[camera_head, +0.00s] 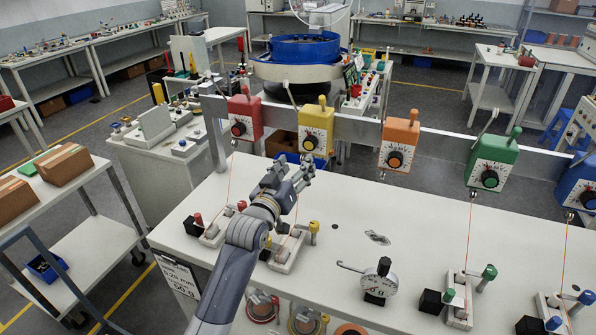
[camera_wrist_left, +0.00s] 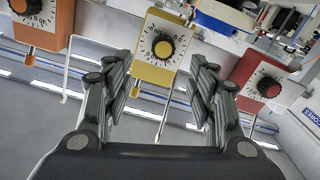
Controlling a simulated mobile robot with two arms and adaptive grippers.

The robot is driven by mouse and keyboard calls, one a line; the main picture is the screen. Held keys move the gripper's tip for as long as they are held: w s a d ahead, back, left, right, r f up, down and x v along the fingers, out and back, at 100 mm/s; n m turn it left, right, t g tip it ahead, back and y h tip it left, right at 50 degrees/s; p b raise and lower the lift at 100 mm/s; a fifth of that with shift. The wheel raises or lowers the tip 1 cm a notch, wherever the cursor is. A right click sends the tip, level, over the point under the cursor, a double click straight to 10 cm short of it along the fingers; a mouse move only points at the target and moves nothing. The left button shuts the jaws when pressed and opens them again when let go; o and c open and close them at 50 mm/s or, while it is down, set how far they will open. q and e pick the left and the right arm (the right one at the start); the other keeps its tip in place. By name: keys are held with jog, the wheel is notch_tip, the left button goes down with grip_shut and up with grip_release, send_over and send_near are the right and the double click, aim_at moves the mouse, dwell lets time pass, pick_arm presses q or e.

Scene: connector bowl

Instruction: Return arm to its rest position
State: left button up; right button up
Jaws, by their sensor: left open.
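My left arm (camera_head: 244,236) reaches in from the bottom left over the white table (camera_head: 205,205). Its gripper (camera_head: 290,172) is open above the table, in front of the yellow dial box (camera_head: 316,130). In the left wrist view the two fingers of the gripper (camera_wrist_left: 160,85) stand apart with nothing between them. The yellow dial box (camera_wrist_left: 162,45) shows beyond and between the fingertips, apart from them. My right gripper is in neither view.
Red (camera_head: 244,118), orange (camera_head: 398,142), green (camera_head: 491,163) and blue (camera_head: 580,184) dial boxes hang on a rail, with thin lines down to small stands. A round gauge (camera_head: 379,281) stands on the table. A blue bowl feeder (camera_head: 304,47) stands behind. Cardboard boxes (camera_head: 66,164) are at left.

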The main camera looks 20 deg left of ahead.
pick_arm(q)
jog(key=shift+s, duration=0.75)
